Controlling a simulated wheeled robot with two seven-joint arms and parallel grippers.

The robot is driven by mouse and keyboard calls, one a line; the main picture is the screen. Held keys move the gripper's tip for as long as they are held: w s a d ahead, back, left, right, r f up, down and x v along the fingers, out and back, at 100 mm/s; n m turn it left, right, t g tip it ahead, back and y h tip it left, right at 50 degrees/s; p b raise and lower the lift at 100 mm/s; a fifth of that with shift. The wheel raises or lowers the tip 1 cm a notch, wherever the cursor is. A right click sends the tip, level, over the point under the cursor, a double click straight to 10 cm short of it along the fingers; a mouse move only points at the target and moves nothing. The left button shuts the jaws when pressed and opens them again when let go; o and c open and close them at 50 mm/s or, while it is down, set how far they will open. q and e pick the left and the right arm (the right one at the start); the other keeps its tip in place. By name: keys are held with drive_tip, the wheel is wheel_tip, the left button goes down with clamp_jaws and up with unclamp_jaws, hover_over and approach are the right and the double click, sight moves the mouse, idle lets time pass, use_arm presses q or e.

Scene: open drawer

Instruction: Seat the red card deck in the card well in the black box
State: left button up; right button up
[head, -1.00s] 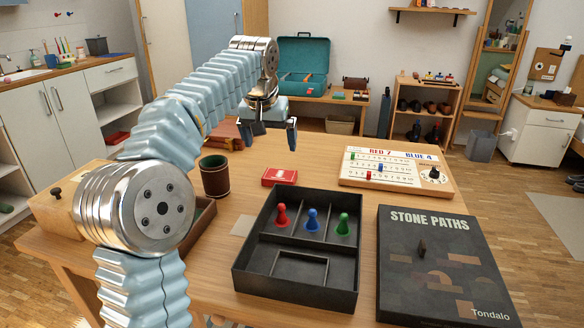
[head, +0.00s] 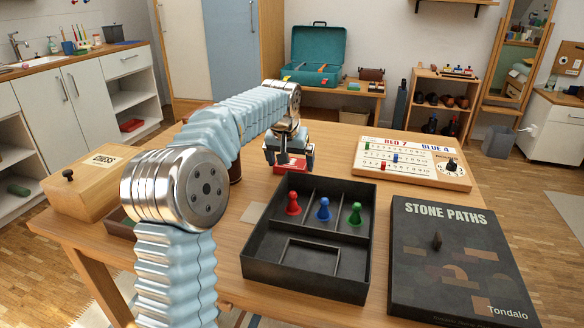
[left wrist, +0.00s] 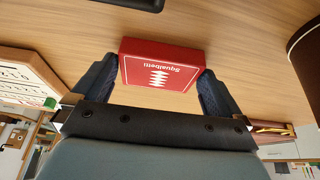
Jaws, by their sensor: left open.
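The red card deck (head: 289,168) lies on the table behind the black box; its labelled face shows in the left wrist view (left wrist: 158,66). My left gripper (head: 289,158) is over the deck, with its open fingers on either side of it. In the left wrist view the fingers (left wrist: 157,82) look very near the deck's two ends; I cannot tell whether they touch. The black box (head: 262,270) stands open in front of the deck. Its card well (head: 312,254), a raised rectangular frame, is empty in the front compartment. My right gripper is not in view.
Red (head: 293,203), blue (head: 323,209) and green (head: 356,214) pawns stand in the box's rear compartments. The Stone Paths lid (head: 450,255) lies to the right. A scoreboard (head: 412,165) lies behind. A dark cup (head: 235,170) is partly hidden by my arm. A chess box (head: 95,175) sits left.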

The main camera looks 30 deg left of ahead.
use_arm(q)
drive_tip(key=shift+w+f, duration=0.1)
drive_tip(key=shift+f, duration=0.2)
drive_tip(key=c, duration=0.7)
drive_tip(key=shift+c, duration=0.2)
drive_tip(key=shift+r, duration=0.2)
